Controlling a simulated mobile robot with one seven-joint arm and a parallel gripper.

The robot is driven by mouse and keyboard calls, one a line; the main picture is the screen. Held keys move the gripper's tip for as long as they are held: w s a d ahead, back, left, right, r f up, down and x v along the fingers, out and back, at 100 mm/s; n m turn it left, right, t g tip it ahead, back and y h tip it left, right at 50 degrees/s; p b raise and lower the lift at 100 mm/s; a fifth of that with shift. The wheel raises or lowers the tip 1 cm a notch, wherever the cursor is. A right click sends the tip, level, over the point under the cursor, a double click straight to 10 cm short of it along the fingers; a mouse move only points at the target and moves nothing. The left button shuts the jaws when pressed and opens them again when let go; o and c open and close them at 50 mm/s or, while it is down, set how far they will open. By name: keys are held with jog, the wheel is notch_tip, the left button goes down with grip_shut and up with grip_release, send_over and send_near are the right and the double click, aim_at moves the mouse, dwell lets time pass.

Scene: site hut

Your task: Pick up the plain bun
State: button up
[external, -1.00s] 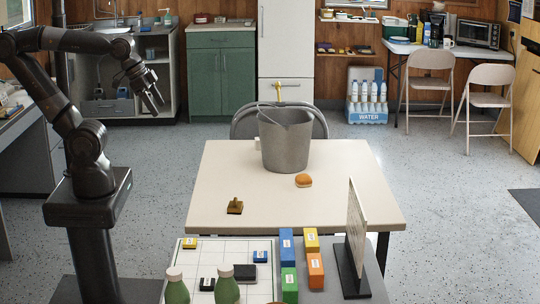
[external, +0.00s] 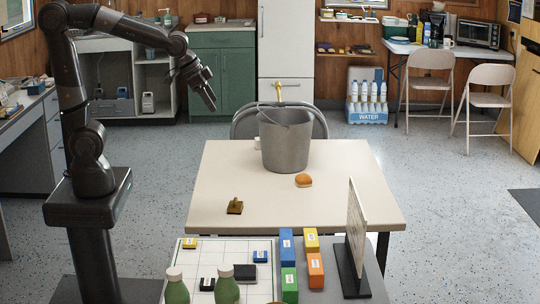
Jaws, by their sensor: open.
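A small golden-brown bun (external: 303,180) sits on the cream table (external: 225,165), just right of and in front of a grey bucket. My gripper (external: 209,103) is in the air to the left of the bucket, higher than the table and well apart from the bun. Its fingers point down and to the right, and it is open with nothing between the fingers.
The tall grey bucket (external: 285,140) stands between my gripper and the bun. A small brown object (external: 235,207) lies at the table's front left. A nearer table holds coloured boxes (external: 315,270), green bottles (external: 177,287) and an upright panel (external: 356,235).

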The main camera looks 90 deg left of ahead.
jog(key=w+a+f, duration=0.4)
jog(key=w, duration=0.5)
jog(key=n, duration=0.2)
send_over(302, 175)
jog(key=s, duration=0.2)
jog(key=f, duration=2.5)
jog(key=shift+s+d, duration=0.2)
jog(key=shift+d, duration=0.05)
jog(key=shift+s+x, duration=0.2)
jog(key=shift+x, duration=2.7)
jog(key=shift+f, duration=0.1)
jog(key=shift+c, duration=0.5)
jog(key=c, duration=1)
